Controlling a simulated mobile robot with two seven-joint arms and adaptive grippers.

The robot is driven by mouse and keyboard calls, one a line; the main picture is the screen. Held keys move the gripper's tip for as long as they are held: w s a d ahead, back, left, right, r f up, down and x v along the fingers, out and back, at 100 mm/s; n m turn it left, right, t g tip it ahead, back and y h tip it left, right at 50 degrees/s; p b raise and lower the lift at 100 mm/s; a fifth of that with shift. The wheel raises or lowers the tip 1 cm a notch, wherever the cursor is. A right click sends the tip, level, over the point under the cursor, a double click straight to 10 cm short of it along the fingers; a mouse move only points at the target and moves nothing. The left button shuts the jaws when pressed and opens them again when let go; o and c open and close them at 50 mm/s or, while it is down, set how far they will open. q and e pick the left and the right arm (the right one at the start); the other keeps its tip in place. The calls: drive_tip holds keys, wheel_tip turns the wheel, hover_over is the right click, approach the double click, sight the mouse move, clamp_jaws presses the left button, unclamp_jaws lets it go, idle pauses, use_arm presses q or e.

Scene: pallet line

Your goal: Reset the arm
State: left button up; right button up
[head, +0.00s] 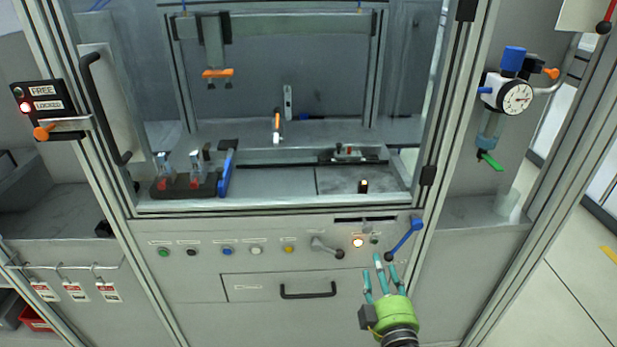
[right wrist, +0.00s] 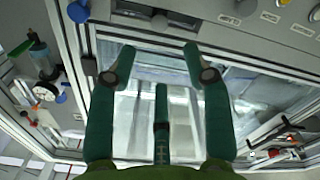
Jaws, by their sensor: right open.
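My right gripper (head: 383,272) is open and empty, fingers pointing up, in front of the panel below the blue lever (head: 404,238). Its spread teal fingers also show in the right wrist view (right wrist: 160,65). Inside the enclosure a grey vertical arm with an orange end (head: 216,74) hangs from the top beam at the left. A small orange and white part (head: 277,127) stands near the middle of the deck. I cannot tell which part the task calls the arm. My left gripper is not in view.
A FREE/LOCKED box (head: 43,100) shows a red light beside LOCKED. A gauge (head: 515,97) hangs at the right.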

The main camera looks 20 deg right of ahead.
drive_tip(key=s+a+f+m+g+y, duration=0.1)
drive_tip(key=s+a+f+g, duration=0.15)
drive_tip(key=f, duration=0.75)
drive_tip(key=s+a+f+g+y, duration=0.2)
drive_tip(key=s+f, duration=0.1)
drive_tip(key=f, duration=0.7)
drive_tip(key=s+a+f+m+g+y, duration=0.1)
drive_tip(key=s+a+f+g, duration=0.15)
drive_tip(key=f, duration=0.65)
drive_tip(key=s+a+f+g, duration=0.1)
drive_tip(key=s+f+g, duration=0.4)
drive_tip(key=s+f, duration=0.85)
drive_tip(key=s+d+f+m+g, duration=0.1)
drive_tip(key=s+f+g, duration=0.1)
drive_tip(key=s, duration=0.6)
drive_tip(key=s+d+f+m+g, duration=0.1)
drive_tip(key=s+f, duration=0.3)
drive_tip(key=s, duration=0.5)
drive_tip(key=shift+g+p, duration=0.4)
drive_tip(key=shift+g, duration=0.3)
